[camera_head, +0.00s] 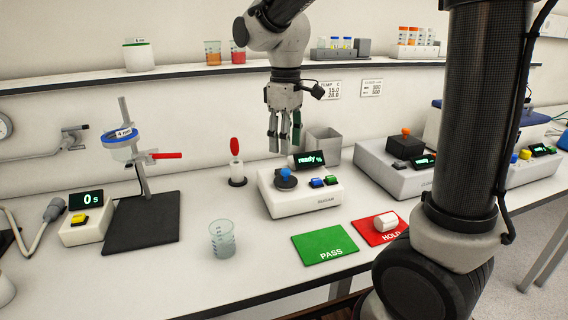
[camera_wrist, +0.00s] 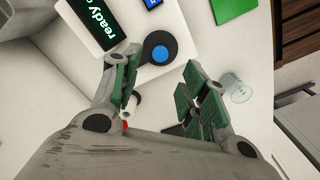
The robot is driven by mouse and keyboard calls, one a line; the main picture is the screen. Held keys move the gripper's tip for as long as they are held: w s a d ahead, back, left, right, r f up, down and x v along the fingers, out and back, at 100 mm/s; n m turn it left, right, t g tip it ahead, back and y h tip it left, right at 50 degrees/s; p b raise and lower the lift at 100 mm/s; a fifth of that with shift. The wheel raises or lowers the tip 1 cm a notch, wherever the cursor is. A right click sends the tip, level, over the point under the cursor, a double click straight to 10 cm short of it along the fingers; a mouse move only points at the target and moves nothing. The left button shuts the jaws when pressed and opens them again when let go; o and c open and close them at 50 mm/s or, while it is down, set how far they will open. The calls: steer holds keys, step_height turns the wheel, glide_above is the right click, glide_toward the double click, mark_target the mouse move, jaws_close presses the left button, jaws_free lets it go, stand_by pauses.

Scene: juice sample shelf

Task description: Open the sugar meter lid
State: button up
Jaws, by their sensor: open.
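The sugar meter (camera_head: 304,198) is a white box marked SUGAR on the bench, with a lit screen reading "ready" (camera_head: 309,160). Its dark round lid (camera_head: 286,181) lies flat on top at the left and carries a blue knob (camera_head: 286,172). In the wrist view the lid (camera_wrist: 147,48) and its blue knob (camera_wrist: 160,53) lie ahead of my gripper, between and beyond the fingers. My gripper (camera_head: 285,146) points down above the meter, clear of the knob. It also shows in the wrist view (camera_wrist: 157,75), open with nothing between its fingertips.
A red-handled tool (camera_head: 235,160) stands upright left of the meter. A grey bin (camera_head: 322,145) is behind it. A glass beaker (camera_head: 222,240), a green PASS mat (camera_head: 325,248) and a red HOLD mat (camera_head: 370,238) lie in front. A shelf (camera_head: 190,74) runs behind.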

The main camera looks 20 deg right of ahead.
mark_target(286, 170)
step_height(286, 170, down, 7)
steer(key=shift+f, duration=0.15)
jaws_close()
stand_by(0.4)
